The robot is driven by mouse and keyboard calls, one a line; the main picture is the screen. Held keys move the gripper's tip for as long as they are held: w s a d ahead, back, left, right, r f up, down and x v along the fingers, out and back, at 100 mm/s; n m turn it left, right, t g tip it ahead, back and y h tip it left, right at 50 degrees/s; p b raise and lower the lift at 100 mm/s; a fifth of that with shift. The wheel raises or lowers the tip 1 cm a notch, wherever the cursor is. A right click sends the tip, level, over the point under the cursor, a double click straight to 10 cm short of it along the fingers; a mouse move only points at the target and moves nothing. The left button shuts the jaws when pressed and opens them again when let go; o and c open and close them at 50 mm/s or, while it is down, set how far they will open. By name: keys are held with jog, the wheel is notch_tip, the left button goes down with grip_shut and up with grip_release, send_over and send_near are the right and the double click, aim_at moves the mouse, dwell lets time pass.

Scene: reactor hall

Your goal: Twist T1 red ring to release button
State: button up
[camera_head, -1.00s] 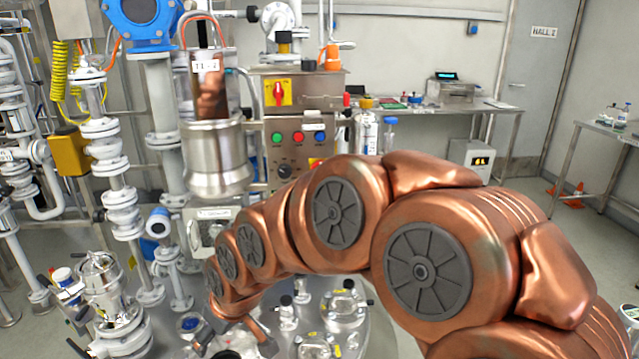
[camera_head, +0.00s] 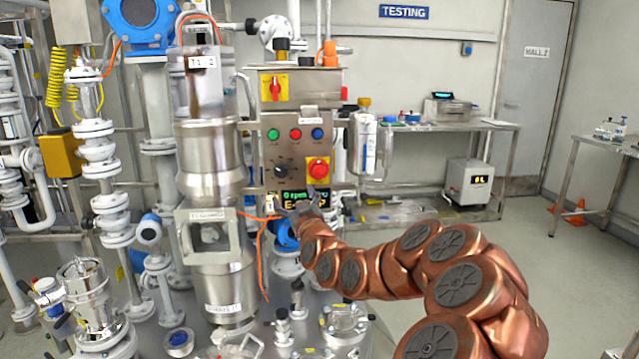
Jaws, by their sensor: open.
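The red button (camera_head: 318,169) sits on a yellow plate at the lower right of the steel control panel (camera_head: 268,153). Its ring cannot be told apart from the button at this size. A display (camera_head: 300,199) below it reads "0 rpm" and a partly covered line starting with "E". My gripper (camera_head: 297,199) is just below the red button, in front of the display. It is open, small in view and apart from the button in the picture. Its distance from the panel is hard to tell.
Green, red and blue buttons (camera_head: 295,134) and a black knob (camera_head: 281,172) are on the same panel. A steel column vessel (camera_head: 210,160) stands close left. An orange cable (camera_head: 262,262) hangs below.

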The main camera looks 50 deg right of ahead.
aim_at(319, 174)
jog(key=s+d+h, duration=0.1)
jog(key=d, duration=0.1)
jog(key=s+d+r+m+h, duration=0.1)
jog(key=d+h, duration=0.1)
jog(key=d, duration=0.1)
jog(key=s+d+m+h, duration=0.1)
jog(key=d, duration=0.1)
jog(key=shift+s+d+r+h, duration=0.1)
jog(key=shift+d+r+h, duration=0.1)
jog(key=shift+r+h, duration=0.1)
jog(key=shift+x, duration=3)
jog(key=shift+f, duration=0.2)
jog(key=shift+d, duration=0.1)
jog(key=c, duration=1.2)
